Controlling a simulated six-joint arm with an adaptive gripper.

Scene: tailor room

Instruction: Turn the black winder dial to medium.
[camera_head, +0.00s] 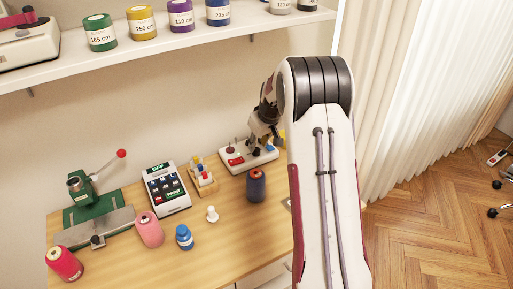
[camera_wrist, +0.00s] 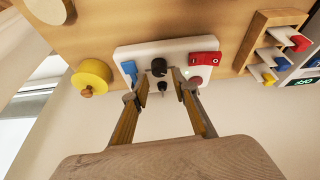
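The white winder box (camera_head: 236,165) stands at the back right of the wooden table; it also shows in the wrist view (camera_wrist: 125,52). In the wrist view a black dial (camera_wrist: 158,67) sits on its face, with a smaller black knob (camera_wrist: 163,86) close to it. I cannot read the dial's setting. My gripper (camera_wrist: 164,92) is open, its two fingers apart on either side of the small knob, and the black dial lies just beyond the fingertips. I see nothing held. In the head view my gripper (camera_head: 265,128) is over the box's right part and hides some of it.
A dark blue spool (camera_head: 256,187) stands in front.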

